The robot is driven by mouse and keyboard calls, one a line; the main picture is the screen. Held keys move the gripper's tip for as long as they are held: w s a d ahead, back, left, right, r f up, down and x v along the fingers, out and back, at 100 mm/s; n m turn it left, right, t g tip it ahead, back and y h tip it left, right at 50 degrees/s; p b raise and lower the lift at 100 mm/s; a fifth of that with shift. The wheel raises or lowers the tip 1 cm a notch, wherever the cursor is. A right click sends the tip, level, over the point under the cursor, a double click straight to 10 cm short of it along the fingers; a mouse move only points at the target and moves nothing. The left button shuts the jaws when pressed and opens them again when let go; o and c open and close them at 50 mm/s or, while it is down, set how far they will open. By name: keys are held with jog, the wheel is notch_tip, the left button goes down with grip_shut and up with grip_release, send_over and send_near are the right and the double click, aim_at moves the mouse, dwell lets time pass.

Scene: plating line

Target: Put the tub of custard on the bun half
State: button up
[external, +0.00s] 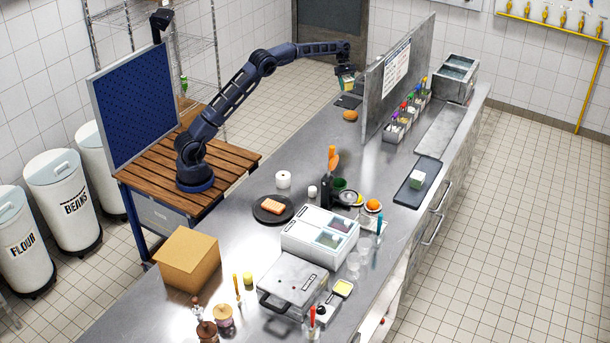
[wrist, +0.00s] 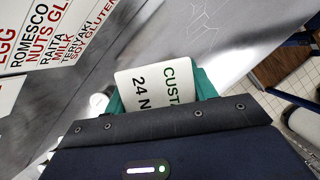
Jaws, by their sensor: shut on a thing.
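The tub of custard (external: 346,84) is at the far end of the steel counter, in my gripper (external: 344,70). A small round brown thing, which looks like the bun half (external: 350,115), lies on the counter just nearer the camera than the tub. It does not show in the wrist view.
A dark flat slab (external: 348,101) lies below the tub, beside the brown thing. An upright grey partition (external: 402,75) with a printed list stands close on the right. Small bins (external: 398,130) stand behind it. The counter left of the partition is mostly clear.

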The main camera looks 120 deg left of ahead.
jog(key=a+r+n+y, duration=0.2)
jog(key=a+n+y, duration=0.1)
jog(key=a+n, duration=0.35)
send_near(349, 120)
jog(key=shift+t, duration=0.4)
jog(key=x, duration=0.5)
jog(key=shift+s+a+f, duration=0.15)
jog(key=shift+a+f, duration=0.15)
jog(key=shift+f, duration=0.15)
jog(key=shift+f, duration=0.1)
jog(key=o, duration=1.2)
jog(key=v, duration=1.2)
jog(key=shift+a, duration=0.2)
